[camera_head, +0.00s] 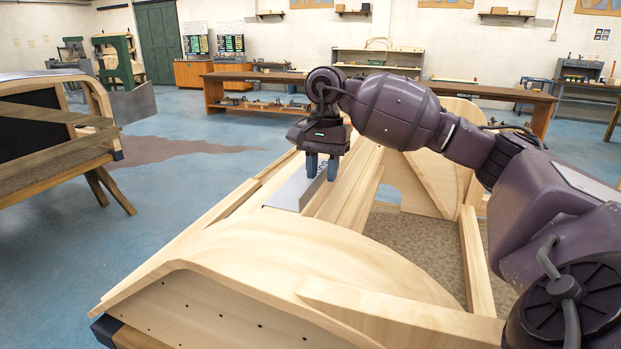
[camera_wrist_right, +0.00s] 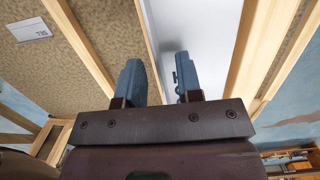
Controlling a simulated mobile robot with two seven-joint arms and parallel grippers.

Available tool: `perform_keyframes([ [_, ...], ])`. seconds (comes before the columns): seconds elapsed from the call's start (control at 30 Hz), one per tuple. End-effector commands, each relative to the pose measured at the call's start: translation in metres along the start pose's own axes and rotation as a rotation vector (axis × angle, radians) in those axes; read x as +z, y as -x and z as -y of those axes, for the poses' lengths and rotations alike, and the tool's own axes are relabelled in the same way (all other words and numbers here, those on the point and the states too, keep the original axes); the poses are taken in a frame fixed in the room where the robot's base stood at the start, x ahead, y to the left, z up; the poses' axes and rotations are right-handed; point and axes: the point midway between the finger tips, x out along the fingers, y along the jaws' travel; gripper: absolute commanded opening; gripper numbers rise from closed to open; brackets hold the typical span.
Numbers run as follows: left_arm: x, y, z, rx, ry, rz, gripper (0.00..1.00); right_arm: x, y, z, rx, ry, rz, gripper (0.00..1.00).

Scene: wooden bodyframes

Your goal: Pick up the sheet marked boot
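A light grey sheet (camera_head: 290,193) lies along the wooden bodyframe (camera_head: 340,262) in the head view. Dark marking shows on it beside my fingers, but I cannot read it. In the right wrist view a pale sheet (camera_wrist_right: 212,30) runs upward beside a wooden strip. My right gripper (camera_head: 321,175) points down over the sheet, its two blue fingers apart. In the right wrist view the fingers (camera_wrist_right: 160,80) are also apart, with one over the sheet and nothing clearly held between them. I cannot tell whether the fingertips touch it. My left gripper is out of view.
Wooden rails and a curved panel (camera_head: 433,165) surround the sheet. A small white label (camera_wrist_right: 29,29) lies on the speckled board in the right wrist view. Another bodyframe (camera_head: 50,140) stands at the left, with open blue floor (camera_head: 190,205) between. Workbenches line the back.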

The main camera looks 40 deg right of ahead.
Motion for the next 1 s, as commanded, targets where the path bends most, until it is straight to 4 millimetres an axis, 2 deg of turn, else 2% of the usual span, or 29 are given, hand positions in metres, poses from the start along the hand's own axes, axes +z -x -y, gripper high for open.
perform_keyframes([
  [0.2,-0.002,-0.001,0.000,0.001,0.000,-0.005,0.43,0.000,-0.001,0.000,0.000,0.000,0.000,0.33],
  [0.43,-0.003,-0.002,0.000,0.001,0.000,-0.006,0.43,0.000,-0.001,0.000,0.000,0.000,0.000,0.00],
  [0.83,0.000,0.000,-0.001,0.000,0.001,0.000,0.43,0.000,0.000,0.000,-0.002,0.000,-0.001,0.00],
  [1.0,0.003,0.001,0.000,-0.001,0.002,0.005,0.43,0.001,0.010,0.001,-0.004,0.000,-0.002,0.00],
])
